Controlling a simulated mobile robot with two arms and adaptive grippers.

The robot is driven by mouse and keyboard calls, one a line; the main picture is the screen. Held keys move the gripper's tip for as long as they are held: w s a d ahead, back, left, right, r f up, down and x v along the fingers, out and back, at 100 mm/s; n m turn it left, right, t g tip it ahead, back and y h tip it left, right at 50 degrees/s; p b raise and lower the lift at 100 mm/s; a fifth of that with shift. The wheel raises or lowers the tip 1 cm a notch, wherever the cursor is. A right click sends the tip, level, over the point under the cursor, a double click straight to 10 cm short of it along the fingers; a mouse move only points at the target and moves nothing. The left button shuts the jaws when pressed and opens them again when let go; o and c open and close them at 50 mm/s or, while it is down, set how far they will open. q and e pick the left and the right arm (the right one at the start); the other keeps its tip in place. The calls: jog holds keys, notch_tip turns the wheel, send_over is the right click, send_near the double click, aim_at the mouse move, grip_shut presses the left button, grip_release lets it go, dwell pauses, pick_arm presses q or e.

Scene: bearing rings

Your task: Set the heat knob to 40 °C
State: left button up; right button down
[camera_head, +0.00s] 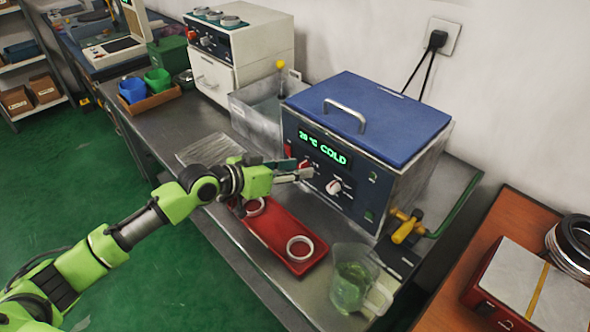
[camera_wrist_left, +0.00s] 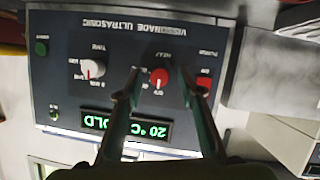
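The ultrasonic bath (camera_head: 376,172) has a dark front panel and a blue lid. Its green display (camera_head: 325,148) reads 20 °C COLD; the display also shows upside down in the left wrist view (camera_wrist_left: 128,126). The red heat knob (camera_wrist_left: 159,78) sits between my left gripper's fingertips (camera_wrist_left: 161,80), with a gap on both sides. In the head view, my left gripper (camera_head: 300,173) is at the panel and partly covers the heat knob. The fingers are open. I cannot tell how deep they reach around the knob. My right gripper is not in view.
A white-capped time knob (camera_wrist_left: 93,70) and a red switch (camera_wrist_left: 204,84) flank the heat knob. A red tray (camera_head: 277,238) with metal rings lies below the arm. A beaker of green liquid (camera_head: 352,285) and a yellow-handled valve (camera_head: 407,228) stand to the right.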

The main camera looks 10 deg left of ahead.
pick_arm(q)
grip_shut()
jog(key=shift+d+r+m+y+p, duration=0.1)
jog(key=shift+r+m+y+p, duration=0.2)
jog(key=shift+p, duration=0.6)
jog(key=m+p, duration=0.1)
jog(key=p, duration=0.1)
jog(key=m+t+y+p, duration=0.1)
jog(key=p, duration=0.1)
jog(key=shift+s+d+m+y, duration=0.15)
jog(key=shift+m+y, duration=0.15)
jog(key=shift+s+d+f+m+t+y+p, duration=0.15)
jog(key=shift+m+t+y+p, duration=0.3)
jog(key=shift+m, duration=0.65)
jog(key=shift+w+f+m+t+y+p, duration=0.1)
jog(key=shift+f+m+t+y+p, duration=0.15)
jog(key=shift+m+t+y, duration=0.65)
jog(key=shift+m+h, duration=0.3)
jog(key=shift+h, duration=0.05)
